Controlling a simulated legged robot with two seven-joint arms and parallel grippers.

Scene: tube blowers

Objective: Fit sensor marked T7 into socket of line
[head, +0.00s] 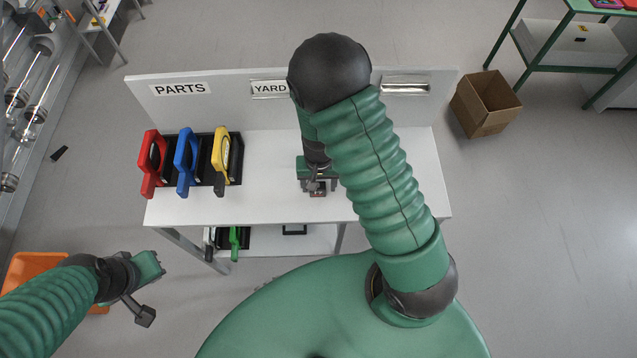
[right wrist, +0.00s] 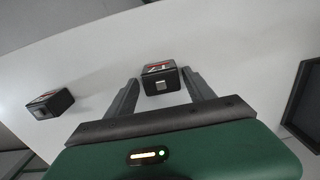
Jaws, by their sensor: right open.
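A small black block with a red and white label (right wrist: 160,82), apparently a sensor, lies on the white table in the right wrist view. Its marking looks like T7 but is hard to read at this angle. My right gripper (right wrist: 160,76) is open, with a finger on either side of the block. In the head view my right gripper (head: 318,187) is low over the table's middle. A second, similar block (right wrist: 50,104) lies apart to the left. My left gripper (head: 147,290) hangs at lower left, away from the table; its jaws are unclear. I cannot make out the line's socket.
Red (head: 151,165), blue (head: 186,163) and yellow (head: 221,155) handled tools stand in a black rack on the table's left. Tube machinery (head: 28,100) runs along the left edge. A cardboard box (head: 484,104) stands at right, an orange bin (head: 35,266) at lower left.

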